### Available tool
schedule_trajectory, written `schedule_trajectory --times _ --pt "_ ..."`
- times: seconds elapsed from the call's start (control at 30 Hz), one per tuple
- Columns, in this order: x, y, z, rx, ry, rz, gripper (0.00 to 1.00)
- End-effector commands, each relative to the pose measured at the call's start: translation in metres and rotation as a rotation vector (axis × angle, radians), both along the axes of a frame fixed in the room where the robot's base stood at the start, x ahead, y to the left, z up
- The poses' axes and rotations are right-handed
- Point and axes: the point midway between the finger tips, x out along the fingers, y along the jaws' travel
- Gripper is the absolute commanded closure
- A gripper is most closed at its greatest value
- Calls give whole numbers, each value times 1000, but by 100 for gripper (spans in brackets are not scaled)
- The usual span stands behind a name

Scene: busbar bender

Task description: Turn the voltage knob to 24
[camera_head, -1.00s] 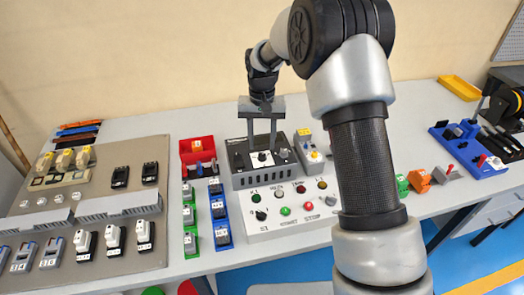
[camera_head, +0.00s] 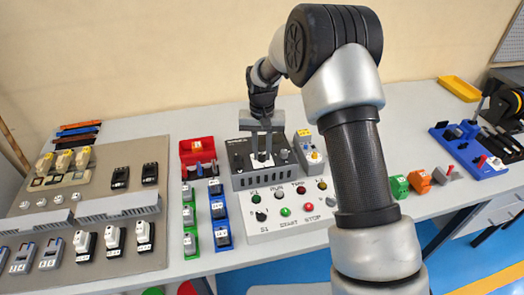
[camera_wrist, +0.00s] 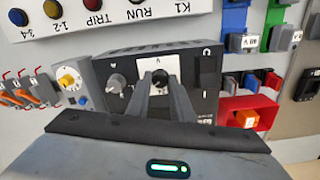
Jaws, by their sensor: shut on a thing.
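The voltage knob (camera_wrist: 160,77) is a small black knob on a white plate marked "V". It sits on top of a dark grey power supply box (camera_head: 265,179), which also shows in the wrist view (camera_wrist: 208,82). My gripper (camera_head: 262,155) reaches down from above. In the wrist view its fingers (camera_wrist: 160,84) are on either side of the knob, shut on it. In the head view the fingers mostly hide the knob. The scale marks and the knob's setting are too small to read.
A second, grey knob (camera_wrist: 116,83) is beside the plate. A grey box with a yellow knob (camera_head: 312,157) stands right of the supply. In front is a white panel (camera_head: 258,225) with buttons and lamps. A red bin (camera_head: 197,150) stands to the left.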

Motion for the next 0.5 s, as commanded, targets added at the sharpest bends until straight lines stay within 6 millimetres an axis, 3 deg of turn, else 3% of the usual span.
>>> schedule_trajectory --times 0.27,0.5 --pt "0 0 1 0 0 63 100" --pt "0 0 1 1 -1 224 100"
